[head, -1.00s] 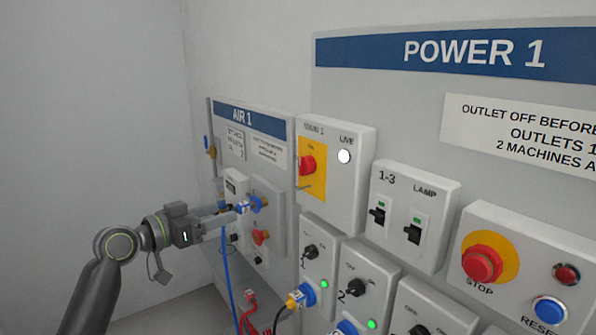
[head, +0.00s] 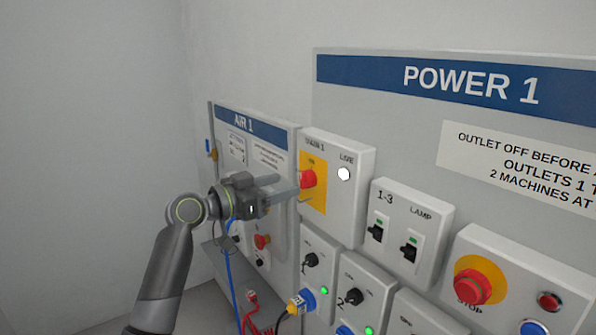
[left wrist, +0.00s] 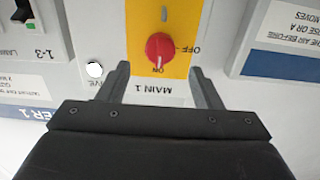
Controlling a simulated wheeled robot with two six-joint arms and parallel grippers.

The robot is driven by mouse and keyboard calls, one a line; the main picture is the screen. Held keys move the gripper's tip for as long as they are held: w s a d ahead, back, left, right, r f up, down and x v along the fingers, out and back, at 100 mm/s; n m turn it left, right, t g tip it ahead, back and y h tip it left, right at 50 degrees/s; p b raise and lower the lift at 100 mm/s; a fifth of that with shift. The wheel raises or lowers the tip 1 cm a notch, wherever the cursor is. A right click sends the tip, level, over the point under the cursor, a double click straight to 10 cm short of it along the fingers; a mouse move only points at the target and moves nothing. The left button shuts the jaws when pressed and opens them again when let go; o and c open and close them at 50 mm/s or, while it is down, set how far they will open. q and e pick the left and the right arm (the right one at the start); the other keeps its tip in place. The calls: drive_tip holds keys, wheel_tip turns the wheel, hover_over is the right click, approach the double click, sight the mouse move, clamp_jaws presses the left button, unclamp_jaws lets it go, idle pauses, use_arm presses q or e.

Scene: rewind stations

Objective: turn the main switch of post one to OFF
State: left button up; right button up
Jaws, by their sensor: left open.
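The main switch is a red knob (head: 307,179) on a yellow plate (head: 318,198), on the white MAIN 1 box. In the left wrist view the picture is upside down; the red knob (left wrist: 160,47) has a pale mark towards ON, with OFF printed to its right. My left gripper (head: 296,185) is open at the knob's left in the head view. In the left wrist view its two fingers (left wrist: 158,75) stand either side, a little short of the knob; contact does not show. My right gripper is in neither view.
The white LIVE lamp (head: 344,174) is beside the switch. Breakers (head: 376,232), outlet knobs and a red STOP button (head: 474,284) sit to the right and below. The AIR 1 panel (head: 228,150) and hanging cables are behind and below my left arm. The grey wall at left is clear.

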sight(301, 179)
use_arm(q)
drive_tip(key=p+x, duration=0.1)
drive_tip(key=x, duration=0.3)
drive_tip(key=shift+d+r, duration=0.1)
drive_tip(key=shift+w+d+p, duration=0.3)
drive_tip(key=shift+w+d, duration=0.15)
drive_tip(key=shift+d, duration=0.1)
drive_tip(key=c, duration=1)
